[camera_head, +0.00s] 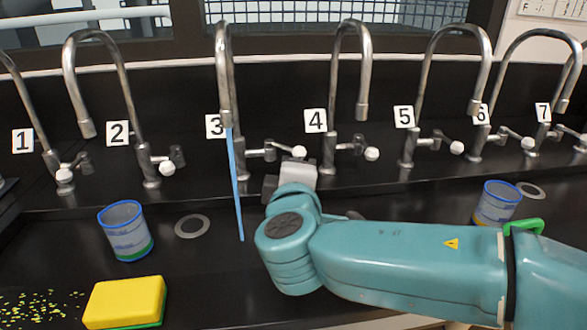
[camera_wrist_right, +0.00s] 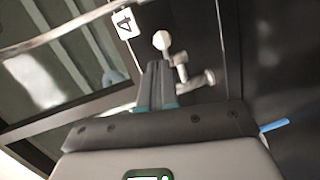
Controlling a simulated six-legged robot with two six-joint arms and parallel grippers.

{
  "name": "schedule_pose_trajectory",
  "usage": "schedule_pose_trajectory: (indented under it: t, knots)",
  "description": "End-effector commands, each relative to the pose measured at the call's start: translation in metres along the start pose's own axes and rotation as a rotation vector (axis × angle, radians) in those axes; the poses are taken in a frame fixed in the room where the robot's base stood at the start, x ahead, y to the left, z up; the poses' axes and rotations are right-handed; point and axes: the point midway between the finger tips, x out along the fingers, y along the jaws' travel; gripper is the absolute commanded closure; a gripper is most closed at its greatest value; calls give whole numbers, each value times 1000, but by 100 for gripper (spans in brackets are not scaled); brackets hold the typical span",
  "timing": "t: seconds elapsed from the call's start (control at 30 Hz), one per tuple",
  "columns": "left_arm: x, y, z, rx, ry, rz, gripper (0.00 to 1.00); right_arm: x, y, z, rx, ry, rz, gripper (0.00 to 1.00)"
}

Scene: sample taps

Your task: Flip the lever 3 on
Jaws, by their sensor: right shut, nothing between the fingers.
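Tap 3 (camera_head: 224,75) is a curved metal spout beside the label 3 (camera_head: 214,126). A blue stream (camera_head: 235,185) runs down from its mouth. Its lever (camera_head: 299,151) points right and ends in a white knob. My right arm comes in from the right, and its wrist is just below this lever; the fingertips cannot be made out there. In the right wrist view my right gripper (camera_wrist_right: 157,66) is shut and empty, with its tips just below a white knob (camera_wrist_right: 162,40). I cannot tell whether they touch. My left gripper is not in view.
Tap 4 (camera_head: 346,60) and its white-knobbed lever (camera_head: 372,153) stand close on the right. More numbered taps line the black counter. A blue-rimmed cup (camera_head: 126,232), a yellow sponge (camera_head: 125,302) and another cup (camera_head: 497,203) stand in front. Drain rings lie in the counter.

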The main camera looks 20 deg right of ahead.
Motion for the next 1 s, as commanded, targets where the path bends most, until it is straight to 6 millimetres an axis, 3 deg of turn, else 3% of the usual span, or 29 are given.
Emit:
schedule_pose_trajectory:
  t: [0.43, 1.0]
  knots:
    - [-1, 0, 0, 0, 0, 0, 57, -66, 6, 27, 1, 2, 1, 100]
    - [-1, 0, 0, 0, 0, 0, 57, -76, 5, 30, -1, -1, -1, 100]
